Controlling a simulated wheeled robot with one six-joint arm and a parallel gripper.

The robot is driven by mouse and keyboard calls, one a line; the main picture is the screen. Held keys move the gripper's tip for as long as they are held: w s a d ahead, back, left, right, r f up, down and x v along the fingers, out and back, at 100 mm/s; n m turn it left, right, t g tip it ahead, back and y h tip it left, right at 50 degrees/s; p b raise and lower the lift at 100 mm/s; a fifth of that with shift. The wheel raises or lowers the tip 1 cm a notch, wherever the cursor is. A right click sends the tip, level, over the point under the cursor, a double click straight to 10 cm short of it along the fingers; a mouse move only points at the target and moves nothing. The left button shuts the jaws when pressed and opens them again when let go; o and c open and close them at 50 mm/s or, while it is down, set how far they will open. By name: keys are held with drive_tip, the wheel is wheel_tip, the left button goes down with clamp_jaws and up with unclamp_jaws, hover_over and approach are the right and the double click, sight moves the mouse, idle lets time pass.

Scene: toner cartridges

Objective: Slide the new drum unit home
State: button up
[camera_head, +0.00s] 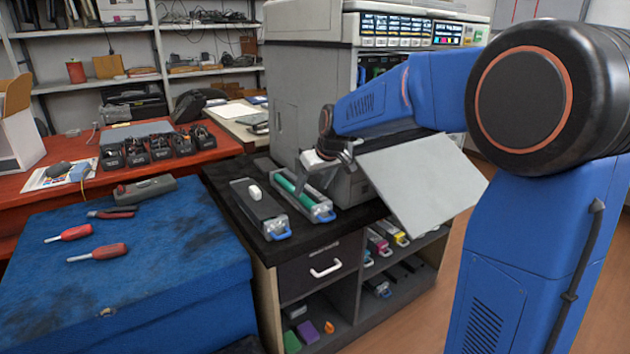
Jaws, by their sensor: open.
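Two long drum units with blue end handles lie side by side on a black counter top. The right one (300,194) shows a green drum along its top; the left one (258,208) is dark with a small white piece on it. I cannot tell which is the new one. The large grey printer (300,100) stands behind them, with a light grey panel (425,185) folded out at its front. My gripper (318,164) is open above the far end of the green drum unit, apparently empty. My arm hides much of the printer's front opening.
The cabinet under the counter has a drawer (310,265) and shelves with colored cartridges (380,243). A blue-covered bench (150,260) at left holds two red-handled screwdrivers (97,252) and pliers. A red bench (213,150) with black bins stands behind.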

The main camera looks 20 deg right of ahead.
sight(309, 194)
drive_tip(key=shift+x, duration=3.15)
drive_tip(key=shift+c, duration=0.6)
drive_tip(key=c, duration=1.4)
drive_tip(key=shift+c, duration=0.2)
drive_tip(key=shift+r, duration=0.1)
drive_tip(key=shift+r, duration=3.5)
